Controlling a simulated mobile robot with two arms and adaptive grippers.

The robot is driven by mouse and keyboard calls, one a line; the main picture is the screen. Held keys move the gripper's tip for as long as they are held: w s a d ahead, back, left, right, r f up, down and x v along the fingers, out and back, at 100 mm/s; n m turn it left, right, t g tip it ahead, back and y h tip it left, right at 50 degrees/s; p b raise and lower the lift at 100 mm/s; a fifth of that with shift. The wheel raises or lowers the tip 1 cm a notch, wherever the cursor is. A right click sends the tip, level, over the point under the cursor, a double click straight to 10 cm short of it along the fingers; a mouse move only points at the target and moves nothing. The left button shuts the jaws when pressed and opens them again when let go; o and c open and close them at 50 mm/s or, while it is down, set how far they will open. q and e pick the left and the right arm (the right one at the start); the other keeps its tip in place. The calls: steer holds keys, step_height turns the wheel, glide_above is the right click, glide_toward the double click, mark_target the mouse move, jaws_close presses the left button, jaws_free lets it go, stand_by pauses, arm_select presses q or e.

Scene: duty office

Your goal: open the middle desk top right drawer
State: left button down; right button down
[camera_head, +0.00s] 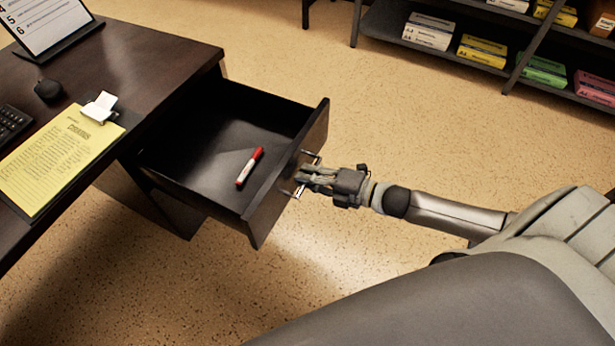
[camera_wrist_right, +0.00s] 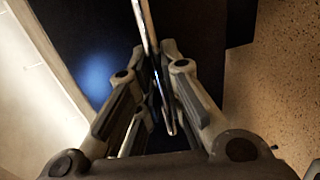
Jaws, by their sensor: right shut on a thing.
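The dark desk drawer (camera_head: 210,148) stands pulled well out from the desk (camera_head: 120,60), with its inside showing in the head view. Its front panel (camera_head: 290,172) carries a metal bar handle (camera_head: 297,190). My right gripper (camera_head: 305,177) is at this handle, with its fingers shut around the bar. In the right wrist view the handle (camera_wrist_right: 146,30) runs between the two fingers of the gripper (camera_wrist_right: 158,105). A red and white marker (camera_head: 249,167) lies on the drawer floor. My left gripper is not in view.
A yellow notepad (camera_head: 58,158) with a white clip, a black mouse (camera_head: 47,90), a keyboard (camera_head: 12,122) and a tablet on a stand (camera_head: 45,22) are on the desk. A shelf (camera_head: 385,22) with paper packs stands at the back. The speckled floor (camera_head: 300,70) is clear around the drawer.

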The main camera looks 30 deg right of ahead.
stand_by(0.3)
steer(key=c, duration=1.6)
jaws_free()
steer(key=shift+o, duration=0.2)
steer(key=v, duration=1.2)
steer(key=shift+w, duration=0.1)
